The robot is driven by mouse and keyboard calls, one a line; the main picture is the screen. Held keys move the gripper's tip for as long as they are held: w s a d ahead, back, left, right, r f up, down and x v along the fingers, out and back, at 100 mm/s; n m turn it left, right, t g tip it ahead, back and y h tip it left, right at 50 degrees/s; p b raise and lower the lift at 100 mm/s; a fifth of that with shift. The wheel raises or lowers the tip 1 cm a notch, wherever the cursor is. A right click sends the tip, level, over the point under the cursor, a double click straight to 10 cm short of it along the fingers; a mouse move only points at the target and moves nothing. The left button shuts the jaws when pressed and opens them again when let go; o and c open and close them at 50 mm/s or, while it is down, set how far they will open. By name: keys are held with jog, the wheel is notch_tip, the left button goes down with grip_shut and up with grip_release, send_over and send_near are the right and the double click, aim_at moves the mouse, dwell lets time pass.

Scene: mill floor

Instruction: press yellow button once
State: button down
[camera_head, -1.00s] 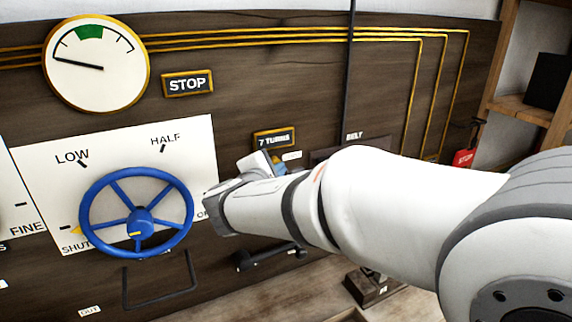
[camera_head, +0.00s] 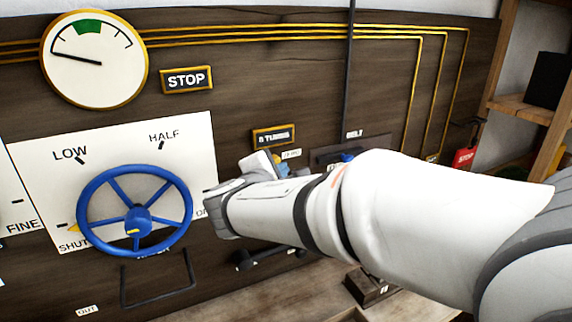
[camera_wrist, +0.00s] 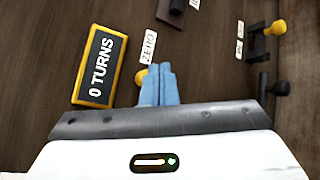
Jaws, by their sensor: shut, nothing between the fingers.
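The yellow button (camera_wrist: 139,76) shows in the wrist view just left of my fingertips, beside a white ZERO label (camera_wrist: 149,47). It is partly hidden behind my fingers. My gripper (camera_wrist: 160,70) is shut and empty, its blue fingers together over the button's right side. I cannot tell whether they touch it. A yellow-framed display (camera_wrist: 99,66) to the left reads 0 TURNS. In the head view my gripper (camera_head: 278,160) is just below this display (camera_head: 273,137), and its wrist hides most of the area around the button.
A blue handwheel (camera_head: 137,213) is on the panel left of my wrist. A black handle (camera_head: 262,260) is below the arm. In the wrist view, a yellow-knobbed lever (camera_wrist: 275,28) and a black knob (camera_wrist: 281,88) are at the right.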

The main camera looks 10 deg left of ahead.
dwell(0.3)
jog(key=s+d+b, duration=0.1)
jog(key=s, duration=0.1)
jog(key=s+d, duration=0.2)
jog(key=shift+b, duration=0.35)
dwell(0.5)
